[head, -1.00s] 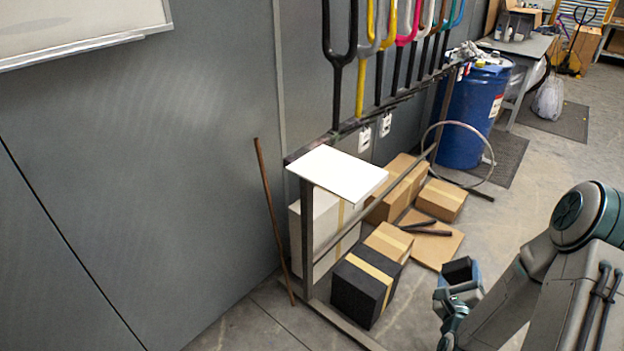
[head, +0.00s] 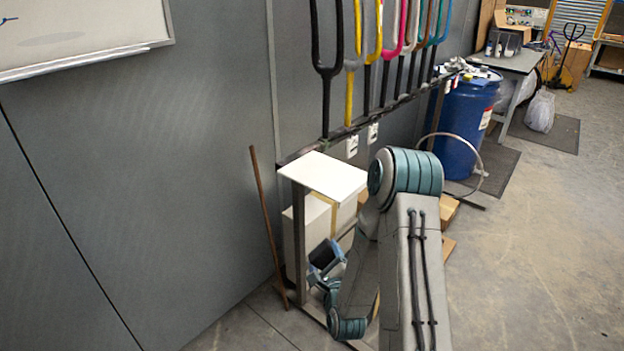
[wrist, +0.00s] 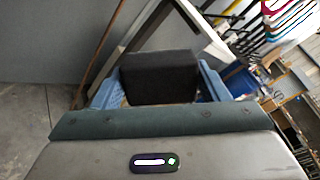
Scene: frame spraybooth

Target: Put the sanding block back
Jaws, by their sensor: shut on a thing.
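My gripper (head: 327,258) is in front of the rack's left end, below a white board (head: 337,177). In the wrist view, my gripper (wrist: 160,92) has its blue fingers shut on a dark block (wrist: 158,74), the sanding block. The block fills the space between the fingers and is held clear of the floor. In the head view only part of the dark block shows between the fingers. The white board lies flat on the rack's end, above and close to my gripper.
A metal rack with coloured forked frames (head: 398,40) runs along the grey wall. A brown stick (head: 266,220) leans at the left. A pale box (head: 315,228) stands under the board. A blue drum (head: 462,125) stands behind. The floor at right is clear.

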